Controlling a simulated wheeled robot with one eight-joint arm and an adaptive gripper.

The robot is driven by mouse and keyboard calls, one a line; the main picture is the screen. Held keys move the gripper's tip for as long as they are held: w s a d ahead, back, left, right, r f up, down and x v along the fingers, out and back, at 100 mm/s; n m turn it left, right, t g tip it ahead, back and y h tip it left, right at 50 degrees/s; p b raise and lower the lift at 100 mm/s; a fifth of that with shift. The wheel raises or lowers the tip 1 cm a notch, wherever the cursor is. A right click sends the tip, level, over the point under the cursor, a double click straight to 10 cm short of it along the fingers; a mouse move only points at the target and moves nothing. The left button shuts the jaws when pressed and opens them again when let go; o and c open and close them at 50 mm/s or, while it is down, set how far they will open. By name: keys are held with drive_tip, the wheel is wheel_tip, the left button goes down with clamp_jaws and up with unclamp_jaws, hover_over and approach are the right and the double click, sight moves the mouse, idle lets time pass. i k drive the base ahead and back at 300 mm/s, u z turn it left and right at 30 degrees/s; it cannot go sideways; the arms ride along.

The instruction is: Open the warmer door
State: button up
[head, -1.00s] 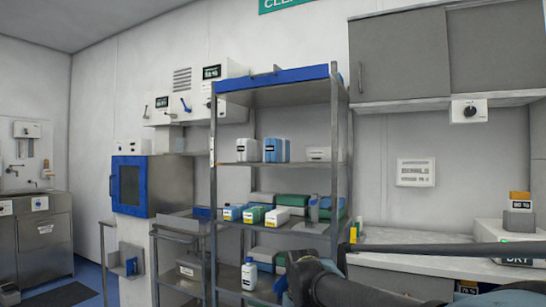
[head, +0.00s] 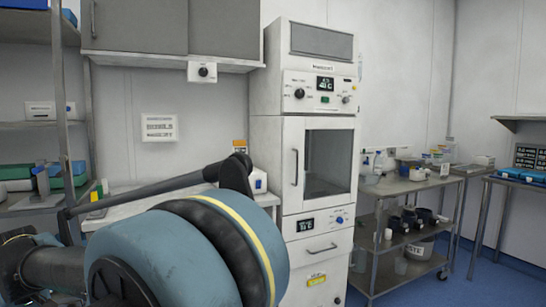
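The warmer (head: 275,95) is a tall white cabinet right of centre in the head view. Its door (head: 289,160) is shut, with a white frame, a dark glass window (head: 327,163) and a vertical bar handle (head: 294,167) on the left side. A control panel with a lit display (head: 325,84) and knobs is above the door. Below is a second panel (head: 307,225) and a drawer with a horizontal handle (head: 320,249). My blue and black arm fills the lower left foreground and hides the cabinet's lower left. My gripper is not seen.
A steel cart (head: 398,188) with bottles and dark containers stands right of the warmer. A table (head: 520,182) is at the far right. A counter and grey wall cabinets (head: 150,27) are on the left, beside a shelving rack (head: 62,100). Blue floor shows at lower right.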

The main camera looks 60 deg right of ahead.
sight(292, 201)
drive_tip(key=z, duration=2.8)
